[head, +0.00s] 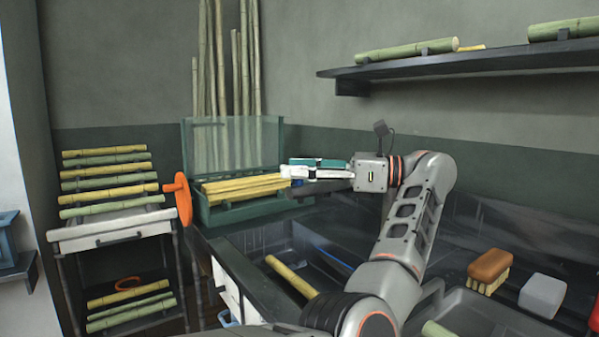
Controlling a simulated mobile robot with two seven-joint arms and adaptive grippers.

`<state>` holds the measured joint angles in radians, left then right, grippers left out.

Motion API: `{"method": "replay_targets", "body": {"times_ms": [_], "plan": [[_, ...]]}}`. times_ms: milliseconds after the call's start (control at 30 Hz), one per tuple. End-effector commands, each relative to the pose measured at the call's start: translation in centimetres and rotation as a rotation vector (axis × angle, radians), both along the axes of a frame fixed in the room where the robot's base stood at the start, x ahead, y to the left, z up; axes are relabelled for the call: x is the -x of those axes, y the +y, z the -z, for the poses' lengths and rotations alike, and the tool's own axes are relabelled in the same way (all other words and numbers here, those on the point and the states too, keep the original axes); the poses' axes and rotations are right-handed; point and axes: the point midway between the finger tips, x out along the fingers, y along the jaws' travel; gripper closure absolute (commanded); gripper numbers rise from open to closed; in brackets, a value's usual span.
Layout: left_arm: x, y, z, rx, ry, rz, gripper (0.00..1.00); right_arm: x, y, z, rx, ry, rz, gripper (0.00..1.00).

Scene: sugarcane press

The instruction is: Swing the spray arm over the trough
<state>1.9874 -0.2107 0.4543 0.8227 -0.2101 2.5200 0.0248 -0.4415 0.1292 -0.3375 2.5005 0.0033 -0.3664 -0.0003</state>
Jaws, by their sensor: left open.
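My left gripper (292,170) is open and points left, with teal and white fingers. Its tips are beside the right end of a green box (240,212) that holds yellow cane stalks (240,189). I cannot tell whether the fingers touch the box or stalks. I cannot make out a spray arm for certain; my left arm covers part of the counter. A grey-rimmed basin (462,297) at the lower right may be the trough, partly hidden by my arm. My right gripper is not in view.
An orange handwheel (179,199) is left of the box. A cane rack (112,231) stands left. A wall shelf (450,65) hangs above.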

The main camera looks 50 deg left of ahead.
Motion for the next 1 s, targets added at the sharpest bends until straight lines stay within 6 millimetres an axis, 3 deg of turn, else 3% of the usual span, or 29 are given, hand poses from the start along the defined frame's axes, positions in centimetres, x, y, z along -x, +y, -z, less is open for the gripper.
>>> {"method": "replay_targets", "body": {"times_ms": [300,500,1000], "plan": [[0.1,0.0,-5.9,0.000,-0.006,0.000,0.58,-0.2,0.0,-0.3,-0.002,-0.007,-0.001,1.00],[0.0,0.0,-8.5,0.000,-0.004,0.001,0.58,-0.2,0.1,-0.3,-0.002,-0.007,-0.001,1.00],[0.0,0.0,-9.4,-0.001,-0.001,0.000,0.58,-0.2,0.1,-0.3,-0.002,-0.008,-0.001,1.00]]}}
